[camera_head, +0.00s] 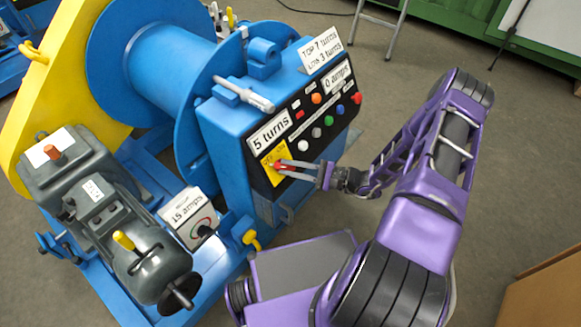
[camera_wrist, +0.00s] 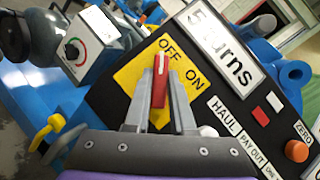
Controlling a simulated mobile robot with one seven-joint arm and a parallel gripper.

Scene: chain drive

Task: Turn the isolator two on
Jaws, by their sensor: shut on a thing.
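A red switch handle (camera_wrist: 160,88) with a white tip sits on a yellow plate (camera_wrist: 132,75) marked OFF and ON, on the black panel. The handle's tip points up in the wrist view, close to the word OFF and to the left of ON. No isolator number is readable on the plate. My gripper (camera_wrist: 161,100) has one finger on each side of the handle and is shut on it. In the head view, my gripper (camera_head: 284,170) reaches the panel from the right, and the yellow plate (camera_head: 267,160) is partly covered by the fingers.
The blue winch cabinet (camera_head: 222,130) carries the panel with several coloured buttons, a "5 turns" sign (camera_head: 269,133) and a "0 amps" sign (camera_head: 338,77).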

